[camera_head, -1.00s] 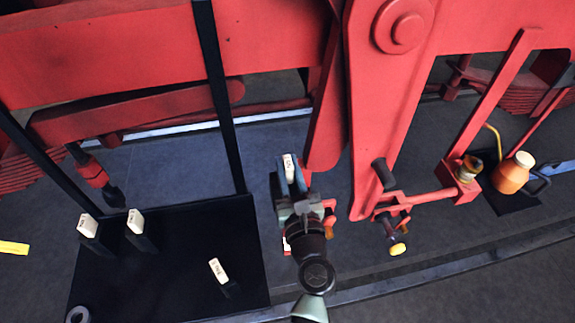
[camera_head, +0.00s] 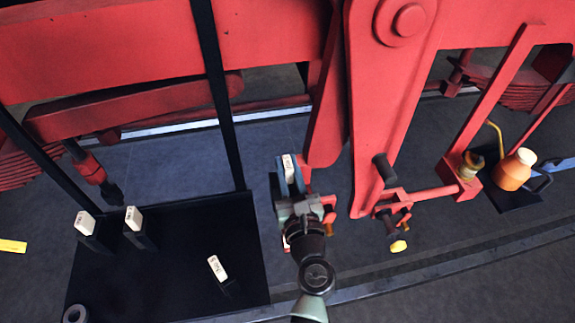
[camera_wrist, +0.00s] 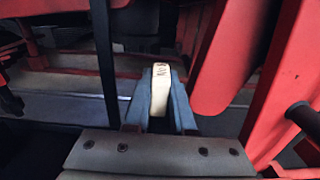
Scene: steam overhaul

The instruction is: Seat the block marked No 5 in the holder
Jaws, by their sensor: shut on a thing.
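My gripper (camera_head: 289,170) is shut on a dark block with a white labelled top (camera_head: 288,167). In the wrist view the block's white top (camera_wrist: 160,90) stands between the two blue fingers (camera_wrist: 160,112); its marking starts like "No", but I cannot read the number surely. The gripper holds it in front of the red frame, to the right of the black board. Three other white-topped blocks stand on the board: one at the far left (camera_head: 85,223), one beside it (camera_head: 134,218) and a tilted-looking one (camera_head: 217,268) nearer the front. I cannot make out the holder; my arm hides part of this area.
The black board (camera_head: 180,285) has bare room around the blocks, and a grey ring (camera_head: 75,314) lies at its front left corner. A large red lever (camera_head: 385,120) stands close right of my gripper. An orange jug (camera_head: 513,170) is far right. A black post (camera_head: 220,90) rises behind the board.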

